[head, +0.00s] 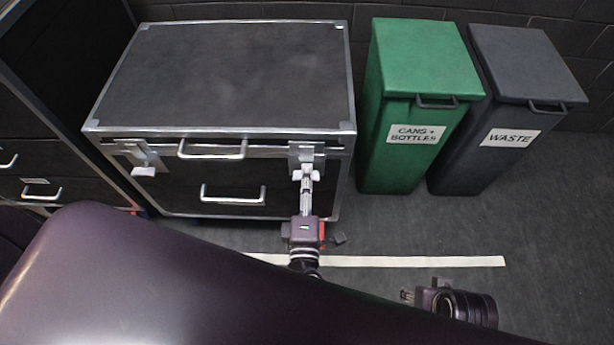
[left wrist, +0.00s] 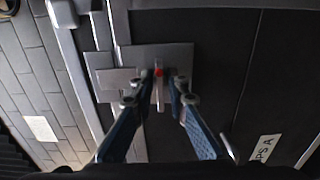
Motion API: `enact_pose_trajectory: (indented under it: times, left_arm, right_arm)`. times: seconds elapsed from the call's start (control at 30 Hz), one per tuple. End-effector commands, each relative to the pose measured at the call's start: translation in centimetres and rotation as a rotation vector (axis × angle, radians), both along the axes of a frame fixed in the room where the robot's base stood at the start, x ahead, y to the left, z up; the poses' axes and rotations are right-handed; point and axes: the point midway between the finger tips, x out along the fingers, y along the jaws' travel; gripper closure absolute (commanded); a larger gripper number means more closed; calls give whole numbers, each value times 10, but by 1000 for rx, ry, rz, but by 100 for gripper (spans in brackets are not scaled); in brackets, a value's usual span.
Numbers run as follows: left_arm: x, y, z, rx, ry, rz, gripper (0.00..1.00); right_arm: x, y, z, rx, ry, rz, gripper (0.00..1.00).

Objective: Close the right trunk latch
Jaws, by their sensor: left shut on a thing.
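The black trunk (head: 225,75) with silver edges stands against the wall, its lid down. The right trunk latch (head: 306,152) is a silver plate with a small handle on the trunk's front right. My left gripper (head: 306,178) is at this latch, its fingers shut on the latch handle. In the left wrist view the latch plate (left wrist: 180,58) fills the middle, and the left gripper's fingertips (left wrist: 166,88) are on either side of its narrow tab, near a red spot. The left trunk latch (head: 140,158) is apart from me. My right gripper (head: 408,296) is low at right, away from the trunk; its fingers are too small to judge.
A green cans and bottles bin (head: 415,110) and a dark waste bin (head: 515,110) stand right of the trunk. A dark drawer cabinet (head: 50,130) is at the left. The floor between the trunk and the white line (head: 420,261) is mostly clear.

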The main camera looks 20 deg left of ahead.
Motion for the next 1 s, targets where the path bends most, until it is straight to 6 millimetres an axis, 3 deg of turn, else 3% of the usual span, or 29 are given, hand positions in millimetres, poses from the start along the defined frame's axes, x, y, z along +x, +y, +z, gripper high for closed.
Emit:
enact_pose_trajectory:
  times: [0.37, 0.4, 0.47, 0.77, 1.0]
  left_arm:
    - [-1, 0, -1, -5, 2, 0, 100]
    - [-1, 0, -1, -5, 2, 0, 83]
    - [-1, 0, -1, -4, 2, 0, 77]
    - [-2, 0, -1, -3, 1, 0, 77]
    - [-33, -9, -2, -4, 5, -1, 77]
  right_arm:
    - [-2, -1, 0, -2, 3, 3, 60]
    - [-2, -1, 0, -2, 4, 2, 60]
    - [-2, 0, -1, -2, 5, 3, 60]
    - [-6, 2, -4, 1, 14, 5, 60]
    - [-3, 1, -2, 1, 8, 3, 60]
